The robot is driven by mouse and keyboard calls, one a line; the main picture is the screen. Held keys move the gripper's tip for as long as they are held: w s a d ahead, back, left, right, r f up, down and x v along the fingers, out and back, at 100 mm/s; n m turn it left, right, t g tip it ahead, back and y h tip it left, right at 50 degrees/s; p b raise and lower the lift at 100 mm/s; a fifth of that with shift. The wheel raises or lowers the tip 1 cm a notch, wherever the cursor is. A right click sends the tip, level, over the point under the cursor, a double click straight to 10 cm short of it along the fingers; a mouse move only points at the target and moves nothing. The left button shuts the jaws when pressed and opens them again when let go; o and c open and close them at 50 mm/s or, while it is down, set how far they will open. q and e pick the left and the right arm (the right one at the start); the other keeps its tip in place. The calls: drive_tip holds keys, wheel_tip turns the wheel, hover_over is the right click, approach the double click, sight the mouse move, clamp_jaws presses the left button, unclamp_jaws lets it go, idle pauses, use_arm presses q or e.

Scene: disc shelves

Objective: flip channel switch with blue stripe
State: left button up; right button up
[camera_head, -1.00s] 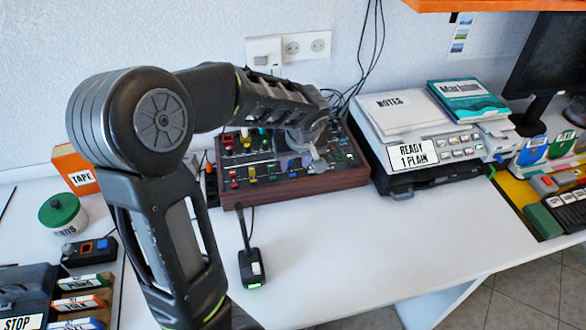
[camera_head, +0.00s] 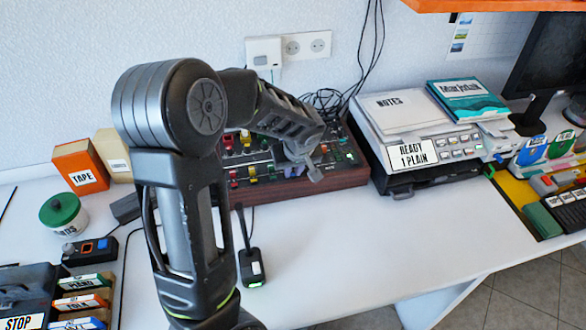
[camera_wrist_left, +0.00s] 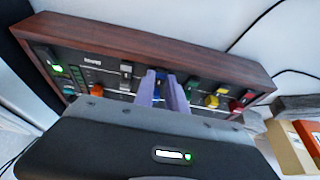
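The mixer panel (camera_head: 330,180) is a wood-framed box against the back wall, with coloured switches and knobs. In the left wrist view its wooden frame (camera_wrist_left: 150,36) runs across the top. A blue switch part (camera_wrist_left: 162,76) shows between my left gripper's fingertips (camera_wrist_left: 161,84). The fingers are a little apart at the tips; whether they touch the blue part I cannot tell. Green (camera_wrist_left: 192,88), yellow (camera_wrist_left: 217,97) and red (camera_wrist_left: 240,103) switches stand to the right of them. In the head view my left gripper (camera_head: 312,168) is over the panel, partly hidden by its wrist. My right gripper is not in view.
Tape box (camera_head: 80,168) and green-lidded jar (camera_head: 62,214) are at left. The white desk (camera_head: 390,245) is clear in front.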

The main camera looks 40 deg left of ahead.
use_arm(q)
clamp_jaws()
drive_tip(key=p, duration=0.2)
drive_tip(key=g+h+p, duration=0.1)
drive_tip(key=p, duration=0.2)
drive_tip(key=shift+w+a+r, duration=0.15)
drive_tip(key=shift+a+r, duration=0.2)
drive_tip(key=shift+r, duration=0.05)
drive_tip(key=shift+w+a+f+g+h+p, duration=0.1)
drive_tip(key=shift+f+g+h+p, duration=0.05)
drive_tip(key=shift+g+h+p, duration=0.3)
drive_tip(key=shift+f+h, duration=0.15)
drive_tip(key=shift+h, duration=0.1)
drive_tip(key=o, duration=0.6)
unclamp_jaws()
drive_tip(key=shift+c, duration=0.2)
